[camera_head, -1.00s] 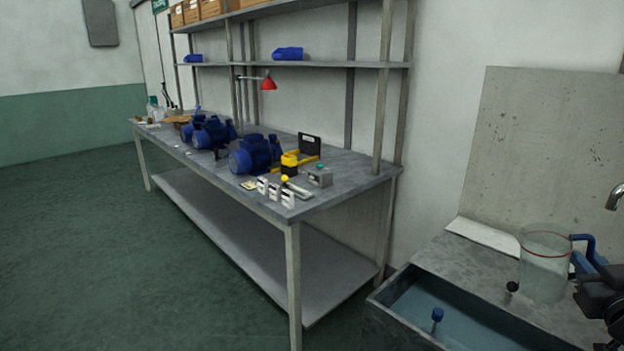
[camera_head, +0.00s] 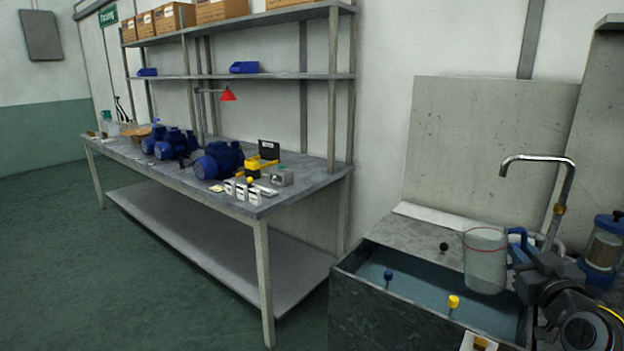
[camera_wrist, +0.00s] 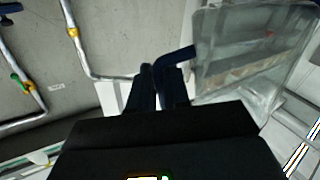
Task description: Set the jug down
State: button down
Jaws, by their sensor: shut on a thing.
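The jug (camera_head: 485,262) is clear, with a red line near its rim and a blue handle. It looks upright over the sink basin, near its back edge. In the wrist view the jug (camera_wrist: 245,65) fills the upper right. My gripper (camera_head: 518,245) is on the right of the jug, shut on its blue handle. In the wrist view the dark fingers of my gripper (camera_wrist: 160,85) close on the handle. Whether the jug's base touches anything is unclear.
The sink (camera_head: 400,305) holds bluish water, with blue, yellow and black knobs around it. A curved tap (camera_head: 540,160) stands behind my gripper. The workbench (camera_head: 290,195) at left carries blue pumps (camera_head: 218,160), a yellow tool and small white parts; its right end has bare room.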

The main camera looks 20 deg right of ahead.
jog(key=w+a+f+n+t+y, duration=0.15)
jog(key=w+a+f, duration=0.25)
jog(key=a+f, duration=0.4)
jog(key=w+a+f+n+y, duration=0.25)
jog(key=a+f, duration=0.25)
jog(key=a, duration=0.5)
jog(key=s+a+f+n+y, duration=0.1)
jog(key=s+a+f+y, duration=0.1)
jog(key=a+f, duration=0.5)
jog(key=s+a+f+n+y, duration=0.1)
jog(key=s+a+f+y, duration=0.2)
jog(key=a+f, duration=0.5)
jog(key=s+a+t, duration=0.1)
jog(key=a, duration=0.2)
jog(key=shift+s+a, duration=0.2)
jog(key=shift+d, duration=0.2)
jog(key=shift+a, duration=0.1)
